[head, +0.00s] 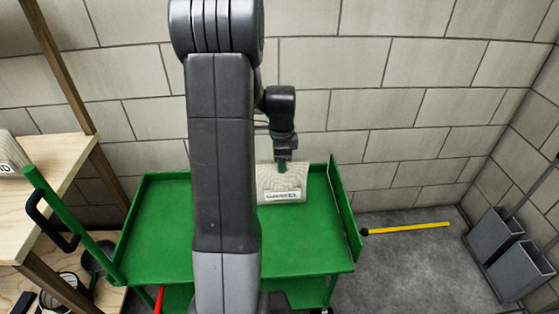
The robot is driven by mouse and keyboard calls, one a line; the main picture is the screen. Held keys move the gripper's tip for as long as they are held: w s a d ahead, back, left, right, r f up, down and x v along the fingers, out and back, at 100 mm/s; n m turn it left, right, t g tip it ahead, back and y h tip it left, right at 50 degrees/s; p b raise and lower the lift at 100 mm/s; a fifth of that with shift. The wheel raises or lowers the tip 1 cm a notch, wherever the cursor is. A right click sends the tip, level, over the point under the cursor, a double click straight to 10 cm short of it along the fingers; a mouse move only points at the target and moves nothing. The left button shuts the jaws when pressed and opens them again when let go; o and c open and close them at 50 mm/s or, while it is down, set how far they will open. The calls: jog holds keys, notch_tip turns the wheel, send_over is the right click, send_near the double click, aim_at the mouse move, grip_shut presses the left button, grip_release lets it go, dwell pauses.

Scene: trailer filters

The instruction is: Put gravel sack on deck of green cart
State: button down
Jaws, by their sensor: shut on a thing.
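The gravel sack (294,183) is pale, with a label reading GRAVEL on its front. It is upright over the right half of the green cart's deck (305,235), near the back edge. My gripper (282,167) is shut on the top of the sack from above. I cannot tell whether the sack's bottom touches the deck or hangs just above it. My arm hides the middle of the cart and part of the sack's surroundings on the left.
A wooden shelf (38,190) with another sack (8,168) stands at the left. The cart's green handle post (68,222) rises beside it. A yellow-handled tool (410,228) lies on the floor at right, near grey bins (495,240). A block wall stands behind the cart.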

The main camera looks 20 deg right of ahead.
jog(key=shift+f+b, duration=0.3)
jog(key=shift+f, duration=1.5)
jog(key=c, duration=1.9)
grip_release()
jog(key=shift+f, duration=0.15)
jog(key=o, duration=0.4)
jog(key=shift+o, duration=0.2)
notch_tip(320, 180, up, 12)
jog(key=shift+r+p, duration=0.2)
jog(key=shift+p, duration=0.85)
